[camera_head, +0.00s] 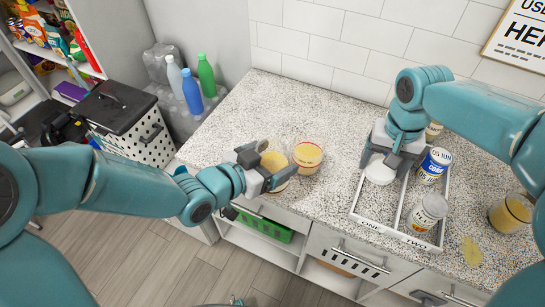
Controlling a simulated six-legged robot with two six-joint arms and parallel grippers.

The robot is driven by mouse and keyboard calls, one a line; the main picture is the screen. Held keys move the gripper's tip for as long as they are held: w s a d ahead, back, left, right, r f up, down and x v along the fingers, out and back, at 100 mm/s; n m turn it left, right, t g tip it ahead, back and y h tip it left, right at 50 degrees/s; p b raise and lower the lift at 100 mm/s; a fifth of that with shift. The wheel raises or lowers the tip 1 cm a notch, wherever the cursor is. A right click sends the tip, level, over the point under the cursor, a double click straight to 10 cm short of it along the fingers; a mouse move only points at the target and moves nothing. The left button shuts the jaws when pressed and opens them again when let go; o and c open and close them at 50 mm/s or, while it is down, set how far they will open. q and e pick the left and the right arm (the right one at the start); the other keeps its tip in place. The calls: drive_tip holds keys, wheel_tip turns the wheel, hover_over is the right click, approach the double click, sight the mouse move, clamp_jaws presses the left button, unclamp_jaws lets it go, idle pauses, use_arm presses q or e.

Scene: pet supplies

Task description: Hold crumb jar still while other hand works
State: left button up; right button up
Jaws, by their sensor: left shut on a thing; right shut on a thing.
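A clear crumb jar (277,163) with yellow contents stands near the counter's front edge. My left gripper (262,168) is shut on its left side, partly covering it. My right gripper (392,155) points down over the left compartment of a white tray (399,205) marked ONE and TWO. It is shut on a round white-topped thing (379,174), whose lower part is hard to make out.
The tray's right compartment holds a blue-and-white can (433,165) and a white-lidded can (428,212); another can (434,130) is behind. A third yellow jar (509,214) and spilled crumbs (471,251) are at right. The counter's back left (275,108) is clear.

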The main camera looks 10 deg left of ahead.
use_arm(q)
drive_tip(key=shift+w+a, duration=0.1)
drive_tip(key=shift+w, duration=0.05)
drive_tip(key=shift+s, duration=0.2)
use_arm(e)
drive_tip(key=w+a+r+n, duration=0.1)
drive_tip(key=w+a+r, duration=0.1)
drive_tip(key=a+r, duration=1)
use_arm(q)
drive_tip(key=shift+w, duration=0.1)
use_arm(e)
drive_tip(key=s+a+r+n, duration=0.2)
drive_tip(key=s+a, duration=0.1)
drive_tip(key=a, duration=0.9)
drive_tip(key=shift+s, duration=0.15)
drive_tip(key=shift+f, duration=0.1)
